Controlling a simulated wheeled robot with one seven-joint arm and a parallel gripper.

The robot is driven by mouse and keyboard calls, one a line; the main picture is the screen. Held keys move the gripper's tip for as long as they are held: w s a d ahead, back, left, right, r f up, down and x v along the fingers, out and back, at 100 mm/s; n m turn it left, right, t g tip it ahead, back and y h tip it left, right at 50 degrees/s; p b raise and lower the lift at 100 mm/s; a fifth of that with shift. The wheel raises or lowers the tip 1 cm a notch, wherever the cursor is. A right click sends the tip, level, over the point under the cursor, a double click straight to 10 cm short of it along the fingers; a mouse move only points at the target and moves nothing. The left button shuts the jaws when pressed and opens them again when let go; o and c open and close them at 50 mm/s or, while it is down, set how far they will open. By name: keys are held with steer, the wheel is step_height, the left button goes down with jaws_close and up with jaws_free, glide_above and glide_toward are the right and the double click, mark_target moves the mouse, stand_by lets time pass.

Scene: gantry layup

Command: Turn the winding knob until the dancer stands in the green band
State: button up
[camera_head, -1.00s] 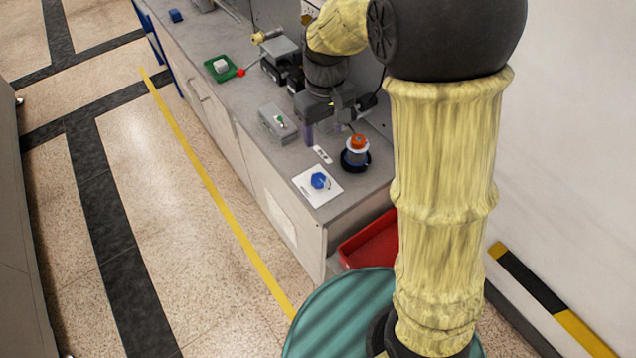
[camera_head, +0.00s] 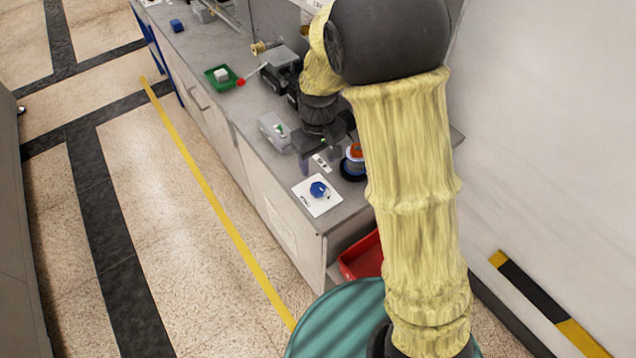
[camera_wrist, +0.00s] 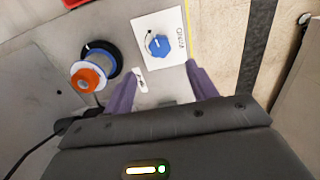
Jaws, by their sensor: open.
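The blue winding knob (camera_head: 319,190) sits on a white plate (camera_head: 325,208) near the front corner of the bench. In the wrist view the knob (camera_wrist: 159,45) lies ahead of my gripper, a little beyond the fingertips, with a curved mark beside it. My gripper (camera_wrist: 162,82) is open and empty, its two purple fingers spread above the bench. In the head view my gripper (camera_head: 316,160) hangs over the bench behind the knob, partly hidden by my wrist. I cannot make out the dancer or a green band for certain.
A spool with an orange top (camera_wrist: 90,75) stands on a dark round base left of the knob plate. A small white label (camera_wrist: 139,80) lies between them. A grey box (camera_head: 274,130), a green tray (camera_head: 221,78) and a red bin (camera_head: 362,258) are nearby.

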mark_target(318, 187)
step_height(318, 187, down, 10)
stand_by(0.4)
steer(key=c, duration=1)
